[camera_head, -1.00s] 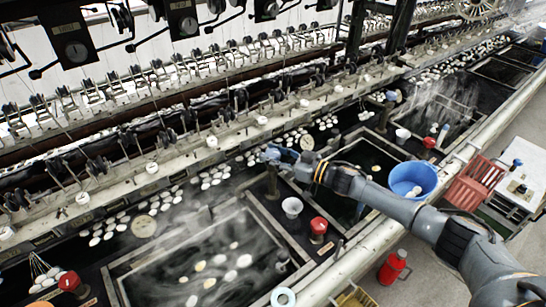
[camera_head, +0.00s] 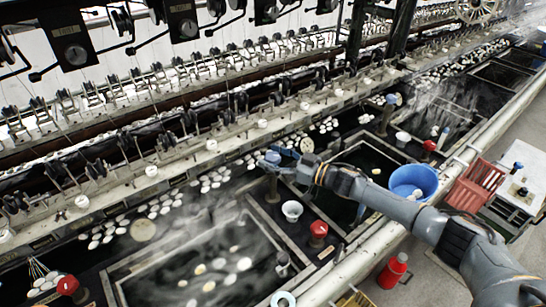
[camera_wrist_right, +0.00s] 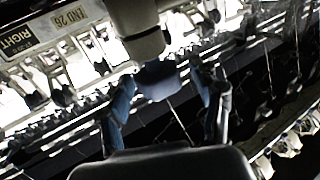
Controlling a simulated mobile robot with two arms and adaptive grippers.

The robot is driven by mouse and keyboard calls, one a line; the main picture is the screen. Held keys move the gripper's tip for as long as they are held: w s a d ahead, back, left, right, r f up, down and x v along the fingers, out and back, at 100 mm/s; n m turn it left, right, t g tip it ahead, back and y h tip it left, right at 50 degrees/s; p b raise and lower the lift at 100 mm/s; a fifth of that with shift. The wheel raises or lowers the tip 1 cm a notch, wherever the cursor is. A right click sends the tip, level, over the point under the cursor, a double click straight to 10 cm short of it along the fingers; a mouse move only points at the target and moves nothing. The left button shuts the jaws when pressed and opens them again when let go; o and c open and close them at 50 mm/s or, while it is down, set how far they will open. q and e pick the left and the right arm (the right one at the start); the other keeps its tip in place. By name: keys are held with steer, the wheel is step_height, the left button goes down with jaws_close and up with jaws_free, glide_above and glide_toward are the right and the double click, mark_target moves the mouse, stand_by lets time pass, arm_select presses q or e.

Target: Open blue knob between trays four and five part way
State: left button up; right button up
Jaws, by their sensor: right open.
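A blue knob (camera_wrist_right: 157,80) on a pale post shows in the right wrist view, between the two bluish fingers of my right gripper (camera_wrist_right: 166,103). The fingers stand apart on either side of it; I cannot tell whether either touches it. In the head view the knob (camera_head: 272,157) tops a dark post between the front tray (camera_head: 122,268) and the tray behind it (camera_head: 334,153). There my right gripper (camera_head: 283,155) is at the knob, its far finger partly hidden. My left gripper is not in view.
A white cup (camera_head: 292,210) and a red knob (camera_head: 318,228) stand close to the post. A blue basin (camera_head: 414,180) and a red crate (camera_head: 476,184) lie beyond my right arm. Another blue knob (camera_head: 391,99) stands farther back. The machine's ledge (camera_head: 240,147) runs behind.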

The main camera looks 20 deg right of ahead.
steer(key=v, duration=1.2)
